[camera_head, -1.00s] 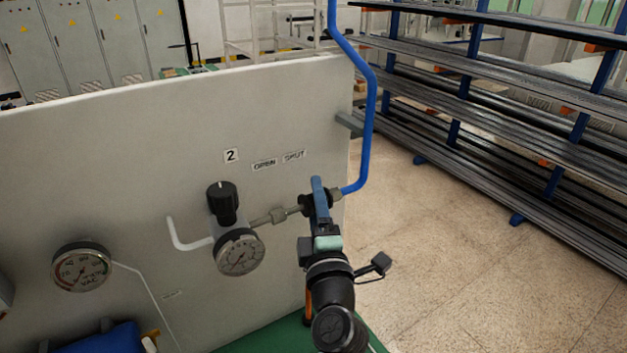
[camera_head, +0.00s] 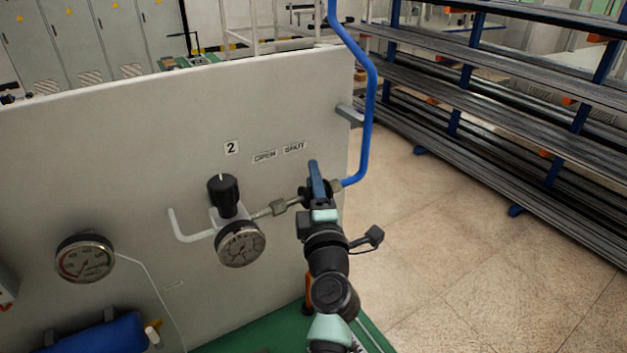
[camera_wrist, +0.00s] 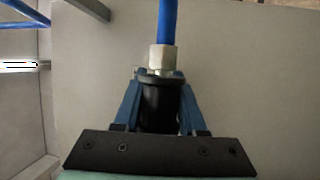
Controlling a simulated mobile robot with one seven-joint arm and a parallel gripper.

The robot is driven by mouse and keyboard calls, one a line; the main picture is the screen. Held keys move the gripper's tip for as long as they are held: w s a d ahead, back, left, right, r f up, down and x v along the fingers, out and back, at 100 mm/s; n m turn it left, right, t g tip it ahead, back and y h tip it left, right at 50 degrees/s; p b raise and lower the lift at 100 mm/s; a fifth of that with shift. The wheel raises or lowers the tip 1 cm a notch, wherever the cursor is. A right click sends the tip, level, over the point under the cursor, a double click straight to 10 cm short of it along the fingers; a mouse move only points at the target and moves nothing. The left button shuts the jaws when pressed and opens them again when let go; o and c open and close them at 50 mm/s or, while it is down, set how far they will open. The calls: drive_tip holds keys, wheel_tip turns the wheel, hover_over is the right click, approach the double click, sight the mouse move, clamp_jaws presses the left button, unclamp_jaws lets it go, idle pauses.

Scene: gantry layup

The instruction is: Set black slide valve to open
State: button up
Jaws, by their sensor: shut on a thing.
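The black slide valve (camera_wrist: 162,105) shows in the wrist view as a black cylinder between my two blue fingers, just below a metal nut. My gripper (camera_wrist: 160,100) is shut on it, with one finger on each side. In the head view my gripper (camera_head: 317,183) is at the right part of the grey panel and hides most of the valve. Only a bit of black shows beside the finger. The OPEN label (camera_head: 265,156) is above and to the left, and the SHUT label (camera_head: 294,147) is to its right. I cannot tell the sleeve's exact position along the pipe.
A blue pipe (camera_head: 369,115) rises right of the valve. A black knob (camera_head: 223,195) and a gauge (camera_head: 240,243) sit to its left, under the number 2 label (camera_head: 231,147). Another gauge (camera_head: 84,258) is farther left. The floor right of the panel (camera_head: 130,140) is clear up to the rack (camera_head: 500,100).

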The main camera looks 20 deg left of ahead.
clamp_jaws()
idle(0.8)
